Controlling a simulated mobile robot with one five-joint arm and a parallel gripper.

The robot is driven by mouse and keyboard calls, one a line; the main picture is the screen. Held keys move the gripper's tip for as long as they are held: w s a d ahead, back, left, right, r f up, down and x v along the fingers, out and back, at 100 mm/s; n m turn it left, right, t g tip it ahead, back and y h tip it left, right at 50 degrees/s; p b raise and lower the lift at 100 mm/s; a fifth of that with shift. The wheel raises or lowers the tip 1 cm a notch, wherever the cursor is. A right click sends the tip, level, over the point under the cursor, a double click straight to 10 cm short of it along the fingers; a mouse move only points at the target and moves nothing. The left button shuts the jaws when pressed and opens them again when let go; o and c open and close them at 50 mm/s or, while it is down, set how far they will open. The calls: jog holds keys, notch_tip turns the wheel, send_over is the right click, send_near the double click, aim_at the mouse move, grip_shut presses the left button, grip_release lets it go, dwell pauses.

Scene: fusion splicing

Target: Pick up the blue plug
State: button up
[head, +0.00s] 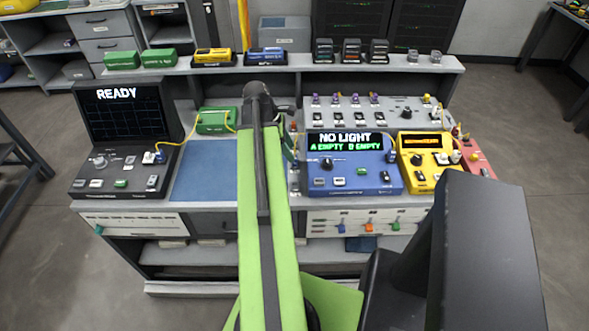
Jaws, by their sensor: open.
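A small blue plug (341,228) sits in the white front panel (322,217) of the bench, right of my arm. An orange plug (369,227) and a green plug (395,226) sit beside it in the same row. My green arm (250,230) reaches up the middle of the picture to a dark joint (257,95) above the bench. My gripper is not clearly visible; the arm hides what lies behind it.
A blue tester (350,175) reading "NO LIGHT, A EMPTY, B EMPTY" and a yellow device (424,165) stand on the right. A black splicer (120,165) reading "READY" stands on the left. A blue mat (205,170) is clear. A low shelf (200,254) runs beneath.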

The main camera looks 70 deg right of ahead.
jog(key=shift+s+f, duration=0.1)
jog(key=shift+f, duration=0.1)
jog(key=b+x, duration=0.5)
jog(key=shift+w+d+f, duration=0.15)
jog(key=shift+w+f, duration=0.1)
jog(key=shift+r, duration=0.2)
grip_shut()
